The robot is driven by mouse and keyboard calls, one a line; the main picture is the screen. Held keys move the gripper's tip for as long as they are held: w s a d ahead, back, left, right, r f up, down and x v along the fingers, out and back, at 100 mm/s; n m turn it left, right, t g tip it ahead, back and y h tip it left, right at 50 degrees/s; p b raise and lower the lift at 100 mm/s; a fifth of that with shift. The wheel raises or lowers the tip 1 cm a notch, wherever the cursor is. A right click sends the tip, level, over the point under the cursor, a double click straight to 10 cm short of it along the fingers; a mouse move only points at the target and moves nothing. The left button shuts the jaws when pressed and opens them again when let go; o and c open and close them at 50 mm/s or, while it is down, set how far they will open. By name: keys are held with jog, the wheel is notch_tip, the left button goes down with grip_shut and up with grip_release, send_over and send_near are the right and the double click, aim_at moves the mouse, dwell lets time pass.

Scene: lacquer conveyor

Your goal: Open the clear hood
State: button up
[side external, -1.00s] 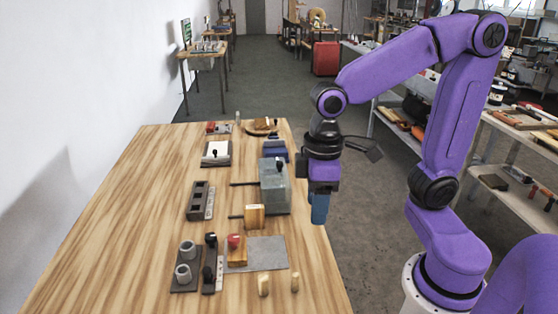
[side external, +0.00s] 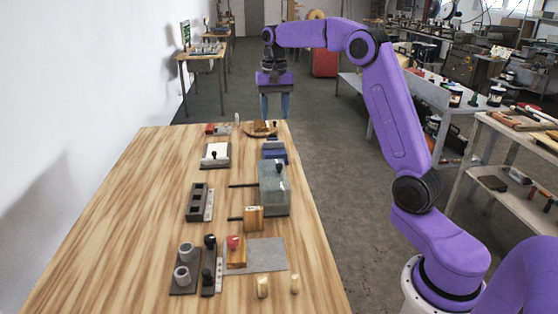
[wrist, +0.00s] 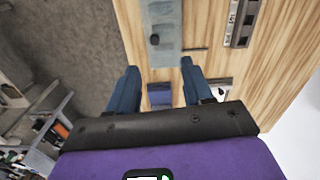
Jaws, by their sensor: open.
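The clear hood (side external: 273,200) is a grey, see-through box cover near the right edge of the wooden table, with a black knob (side external: 279,167) on its top. It looks closed. In the wrist view the hood (wrist: 168,22) lies ahead of the fingertips, with its knob (wrist: 155,40) toward the near end. My gripper (side external: 275,116) is open and empty, pointing down, high over the far end of the table and beyond the hood. In the wrist view both fingers (wrist: 159,66) are spread apart, clear of the hood.
A blue block (side external: 274,150) sits just behind the hood, and a wooden block (side external: 254,219) in front of it. A dark rod (side external: 243,186) sticks out left of the hood. A slotted dark rack (side external: 197,203) stands farther left. The table's left side is bare.

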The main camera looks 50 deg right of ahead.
aim_at(279, 164)
jog(key=shift+m, duration=0.5)
jog(key=f, duration=0.5)
jog(key=d+f, duration=0.1)
jog(key=f, duration=0.5)
jog(key=d+f, duration=0.1)
jog(key=f, duration=0.5)
jog(key=shift+w+d+f, duration=0.2)
jog(key=shift+w+d, duration=0.05)
